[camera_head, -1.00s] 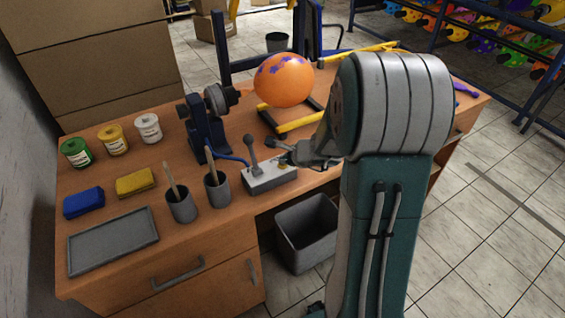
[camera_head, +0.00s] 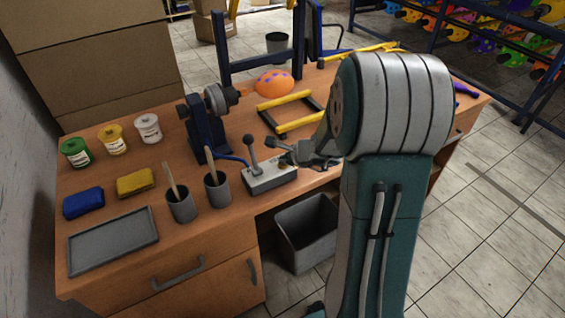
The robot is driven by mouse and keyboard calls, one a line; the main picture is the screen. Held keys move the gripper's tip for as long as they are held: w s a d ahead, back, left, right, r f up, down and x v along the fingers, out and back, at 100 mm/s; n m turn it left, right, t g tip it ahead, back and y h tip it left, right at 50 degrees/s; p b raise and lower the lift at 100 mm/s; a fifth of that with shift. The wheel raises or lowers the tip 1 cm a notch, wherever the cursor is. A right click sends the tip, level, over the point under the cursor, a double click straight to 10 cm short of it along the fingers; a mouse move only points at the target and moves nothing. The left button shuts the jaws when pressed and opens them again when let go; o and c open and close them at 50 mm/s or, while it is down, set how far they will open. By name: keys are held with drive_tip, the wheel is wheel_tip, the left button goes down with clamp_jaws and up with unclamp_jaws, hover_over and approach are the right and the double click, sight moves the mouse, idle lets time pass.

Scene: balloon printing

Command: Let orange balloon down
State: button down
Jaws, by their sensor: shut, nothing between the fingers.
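The orange balloon (camera_head: 273,83) with purple marks is small and low, at the nozzle side of the dark blue inflating device (camera_head: 207,128) on the desk. The grey control box (camera_head: 270,177) with upright levers stands at the desk's front edge. One lever (camera_head: 251,150) is on its left, and a second lever is partly hidden by my gripper. My gripper (camera_head: 284,155) is shut and empty, over the right part of the control box. I cannot tell whether it touches a lever.
The wooden desk (camera_head: 130,200) holds paint jars (camera_head: 113,139), sponges (camera_head: 136,182), two brush cups (camera_head: 217,190) and a grey tray (camera_head: 113,240). A frame with yellow bars (camera_head: 285,101) lies behind the box. A grey bin (camera_head: 308,232) stands below the front edge.

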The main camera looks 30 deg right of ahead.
idle(0.4)
drive_tip(key=shift+r, duration=0.85)
drive_tip(key=shift+r, duration=2.55)
